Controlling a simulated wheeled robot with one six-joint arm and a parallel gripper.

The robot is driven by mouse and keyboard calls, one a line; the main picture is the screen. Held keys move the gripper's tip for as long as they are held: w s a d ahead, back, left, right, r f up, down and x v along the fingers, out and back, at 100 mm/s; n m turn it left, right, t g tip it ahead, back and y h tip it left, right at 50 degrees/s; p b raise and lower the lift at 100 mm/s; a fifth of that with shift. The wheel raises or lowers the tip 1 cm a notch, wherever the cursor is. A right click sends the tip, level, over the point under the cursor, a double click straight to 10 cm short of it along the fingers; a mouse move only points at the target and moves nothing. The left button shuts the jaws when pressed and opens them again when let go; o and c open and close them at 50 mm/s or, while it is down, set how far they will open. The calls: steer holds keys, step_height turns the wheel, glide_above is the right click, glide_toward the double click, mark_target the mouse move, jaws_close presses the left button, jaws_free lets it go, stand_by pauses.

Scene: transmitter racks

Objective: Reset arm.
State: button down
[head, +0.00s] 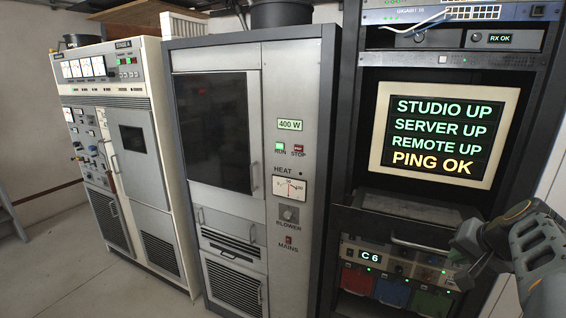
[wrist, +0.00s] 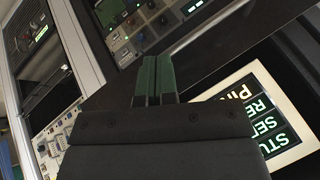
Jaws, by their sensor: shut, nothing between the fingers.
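My arm (head: 525,245) is bent at the lower right of the head view, in front of the right-hand rack. My gripper's fingers (wrist: 153,78) show in the middle of the wrist view, side by side, shut and empty. They touch nothing that I can see. In the head view I cannot make out the fingers clearly. The wrist view is turned, with the rack's monitor (wrist: 265,115) at its right and panels at its top and left.
The right rack holds a monitor (head: 441,134) reading "PING OK" and a C 6 panel (head: 371,257) with red, blue and green modules below. A 400 W cabinet (head: 290,225) stands in the middle, a STAGE A cabinet (head: 150,190) at left. Clear floor (head: 50,270) lies at the lower left.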

steer(key=s+a+f+n+g, duration=0.1)
steer(key=s+a+f+n, duration=0.3)
steer(key=a, duration=0.6)
steer(key=s+a+f+n+g, duration=0.1)
steer(key=s+a+f+n, duration=0.3)
steer(key=a, duration=0.7)
step_height(320, 180, down, 2)
steer(key=shift+s+a+f+g+h, duration=0.1)
steer(key=shift+s+a+g+h, duration=0.2)
steer(key=shift+s, duration=0.75)
steer(key=c, duration=1.8)
jaws_free()
steer(key=shift+d, duration=0.1)
